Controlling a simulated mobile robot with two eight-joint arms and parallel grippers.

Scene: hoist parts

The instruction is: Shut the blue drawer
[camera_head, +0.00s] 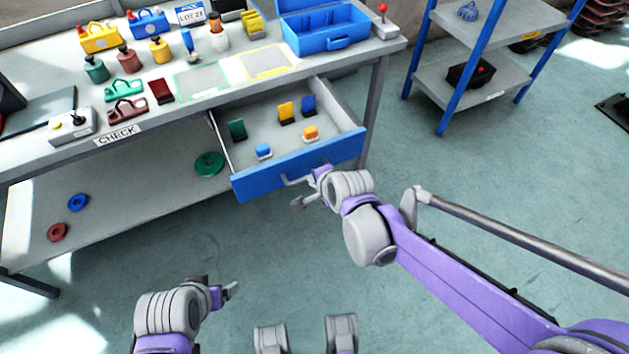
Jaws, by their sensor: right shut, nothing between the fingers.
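The blue drawer (255,184) stands open, pulled out from under the workbench. Several small blocks in green, yellow, blue and orange lie inside it. Its grey handle (296,182) is on the blue front. My left gripper (232,290) is low at the bottom of the picture, over the floor and away from the drawer. Its fingers are too small to judge.
The workbench (215,97) carries several coloured parts, a blue toolbox (325,32) and a control box with a red knob (385,22). A lower shelf (130,190) holds several discs. A blue-posted rack (470,80) stands at the right. The floor before the drawer is clear.

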